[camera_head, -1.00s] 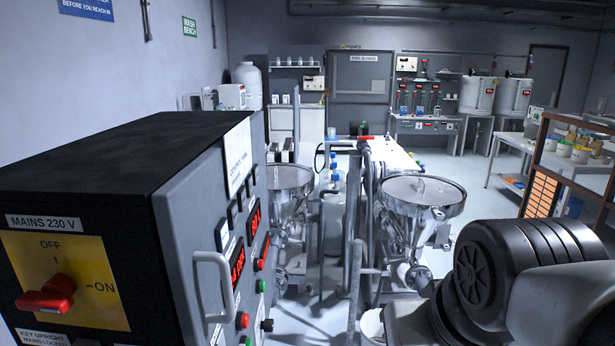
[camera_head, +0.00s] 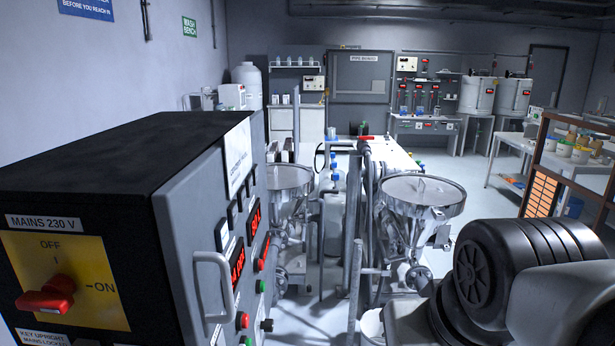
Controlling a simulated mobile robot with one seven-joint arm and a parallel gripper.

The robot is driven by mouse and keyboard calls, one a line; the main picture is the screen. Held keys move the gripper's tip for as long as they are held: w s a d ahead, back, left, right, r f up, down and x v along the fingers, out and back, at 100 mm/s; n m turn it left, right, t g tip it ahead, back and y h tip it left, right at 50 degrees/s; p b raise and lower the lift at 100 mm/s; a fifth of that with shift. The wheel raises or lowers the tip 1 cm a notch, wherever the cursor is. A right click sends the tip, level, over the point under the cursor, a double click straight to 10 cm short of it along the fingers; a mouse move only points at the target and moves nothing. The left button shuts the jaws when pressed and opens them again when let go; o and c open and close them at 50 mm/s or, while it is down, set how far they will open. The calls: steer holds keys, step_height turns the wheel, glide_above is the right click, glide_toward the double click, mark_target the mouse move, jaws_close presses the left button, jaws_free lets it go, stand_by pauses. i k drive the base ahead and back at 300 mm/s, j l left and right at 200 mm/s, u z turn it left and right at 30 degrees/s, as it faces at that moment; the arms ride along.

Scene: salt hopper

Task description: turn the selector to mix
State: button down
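A grey control box (camera_head: 180,210) with a black top stands close at the left. Its angled front panel carries red digital displays, one of them a lit display (camera_head: 237,263), and several buttons, including a red button (camera_head: 243,320) and a black knob (camera_head: 267,325). I cannot tell which control is the selector, and no mix label is readable. The side face has a red mains switch (camera_head: 47,297) on a yellow plate marked OFF and ON.
A grey door handle (camera_head: 213,285) sticks out from the panel. A wooden-framed rack (camera_head: 575,170) stands at the right. Open floor (camera_head: 465,170) lies behind.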

mark_target(267, 325)
steer(key=u, duration=0.7)
steer(key=i+l+u, duration=0.15)
steer(key=l, duration=0.3)
steer(key=i+l+z, duration=0.25)
steer(key=j, duration=0.1)
